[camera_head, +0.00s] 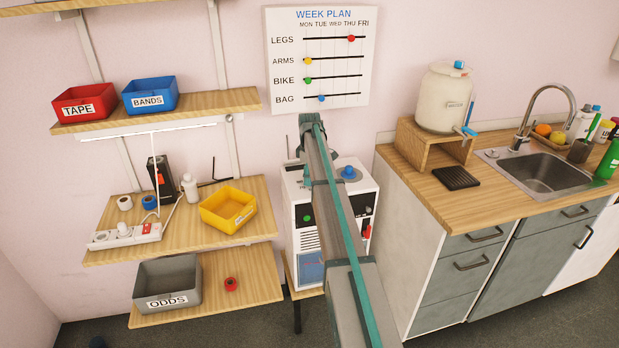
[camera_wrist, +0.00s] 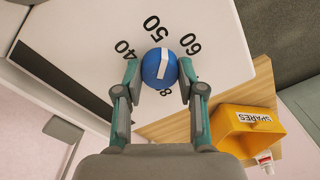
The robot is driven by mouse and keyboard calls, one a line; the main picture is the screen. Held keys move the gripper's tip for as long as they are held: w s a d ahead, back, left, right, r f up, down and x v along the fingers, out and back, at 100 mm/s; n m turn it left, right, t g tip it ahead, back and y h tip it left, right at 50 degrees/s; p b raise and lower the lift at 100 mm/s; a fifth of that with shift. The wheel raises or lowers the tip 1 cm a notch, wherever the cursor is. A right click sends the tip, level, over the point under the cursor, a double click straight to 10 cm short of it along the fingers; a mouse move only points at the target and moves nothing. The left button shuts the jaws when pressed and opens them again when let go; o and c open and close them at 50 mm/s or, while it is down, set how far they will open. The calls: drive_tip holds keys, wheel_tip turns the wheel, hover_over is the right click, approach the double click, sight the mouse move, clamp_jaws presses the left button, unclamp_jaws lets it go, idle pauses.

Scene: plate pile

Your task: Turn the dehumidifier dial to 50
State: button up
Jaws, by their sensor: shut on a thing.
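The dehumidifier (camera_head: 307,240) is a white box with front controls. Its blue round dial (camera_wrist: 150,68) has a raised white bar across it. In the wrist view, the numbers 40, 50 and 60 are printed around the dial's upper side, and another number below is partly hidden. The bar's upper end points between 50 and 60, nearer 50. My gripper (camera_wrist: 160,78) has one finger on each side of the dial and is shut on it. In the head view, my arm hides the gripper's fingertips.
A blue knob (camera_head: 348,172) shows on the dehumidifier's top, right of my arm. A yellow bin (camera_head: 228,210) marked SPARES, also in the wrist view (camera_wrist: 240,142), stands on the shelf to the left. The counter (camera_head: 440,190) with sink is to the right.

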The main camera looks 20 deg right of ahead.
drive_tip(key=shift+n, duration=1.7)
drive_tip(key=o, duration=1.1)
drive_tip(key=shift+o, duration=0.2)
drive_tip(key=shift+r, duration=0.1)
wheel_tip(320, 180, up, 12)
